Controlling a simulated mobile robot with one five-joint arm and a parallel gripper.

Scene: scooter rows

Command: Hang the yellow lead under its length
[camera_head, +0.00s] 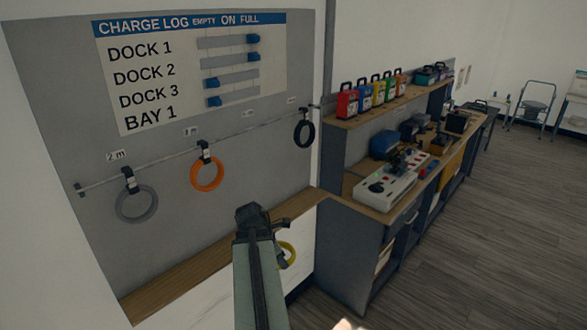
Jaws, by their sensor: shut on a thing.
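The yellow lead (291,249), a coiled ring, shows partly behind the end of my arm, below the wooden ledge. My gripper (282,257) is shut on it; the fingers are mostly hidden by my arm. A thin rail (165,158) runs across the grey wall board with small length labels above it. A grey lead (151,205) hangs under the "2 m" label (118,155). An orange lead (220,174) hangs under what looks like "1 m" (190,132). A dark lead (310,134) hangs at the right end. The labels further right (247,113) are too small to read.
A wooden ledge (180,287) juts out below the board. A charge log panel (150,75) is above the rail. A workbench (345,195) with several coloured packs and a control box (388,188) stands to the right. Floor (470,240) right of it is clear.

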